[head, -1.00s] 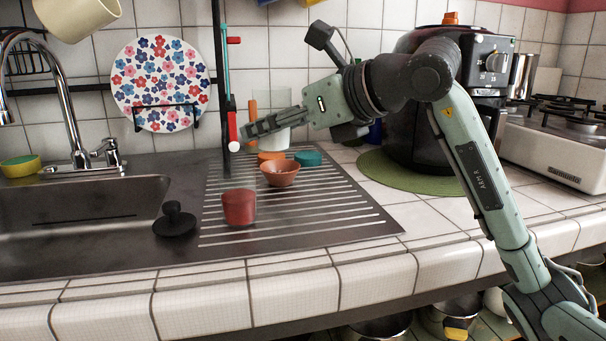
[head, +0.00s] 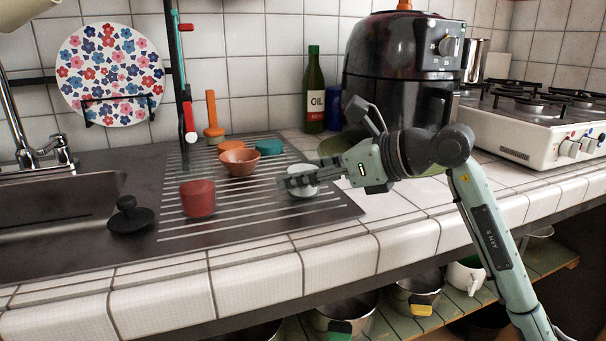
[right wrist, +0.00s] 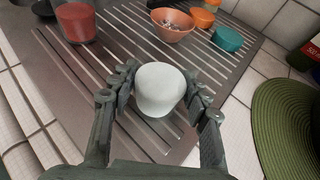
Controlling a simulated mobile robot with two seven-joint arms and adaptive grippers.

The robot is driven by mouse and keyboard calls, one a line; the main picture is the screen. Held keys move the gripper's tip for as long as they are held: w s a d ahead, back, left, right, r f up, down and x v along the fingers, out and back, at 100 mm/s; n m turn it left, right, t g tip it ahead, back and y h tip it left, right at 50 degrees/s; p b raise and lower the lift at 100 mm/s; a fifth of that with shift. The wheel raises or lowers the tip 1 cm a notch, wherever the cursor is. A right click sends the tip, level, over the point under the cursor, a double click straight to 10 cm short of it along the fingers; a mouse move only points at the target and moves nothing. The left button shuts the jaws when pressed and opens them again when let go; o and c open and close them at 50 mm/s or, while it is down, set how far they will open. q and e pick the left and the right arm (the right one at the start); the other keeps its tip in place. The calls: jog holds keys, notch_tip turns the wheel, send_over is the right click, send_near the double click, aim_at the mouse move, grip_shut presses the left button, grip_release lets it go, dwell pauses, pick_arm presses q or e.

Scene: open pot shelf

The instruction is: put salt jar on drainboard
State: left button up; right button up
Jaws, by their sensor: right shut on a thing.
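The salt jar, which I take to be the white rounded jar (head: 303,190), is at the right part of the drainboard (head: 262,215), a grooved metal surface beside the sink. My right gripper (head: 300,181) reaches in from the right and is shut on the jar. In the right wrist view the jar (right wrist: 160,88) sits between the two fingers (right wrist: 160,103), over the grooves. I cannot tell whether its base touches the drainboard. My left gripper is not in view.
On the drainboard stand a red cup (head: 197,199), a terracotta bowl (head: 239,162), a teal lid (head: 269,147) and an orange item (head: 214,132). A black plug (head: 130,216) lies by the sink. An oil bottle (head: 314,92) and black cooker (head: 402,85) stand behind.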

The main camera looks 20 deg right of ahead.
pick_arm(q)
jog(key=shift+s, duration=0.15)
pick_arm(e)
jog(key=shift+f, duration=0.15)
jog(key=o, duration=1)
jog(key=shift+c, duration=0.2)
jog(key=o, duration=0.3)
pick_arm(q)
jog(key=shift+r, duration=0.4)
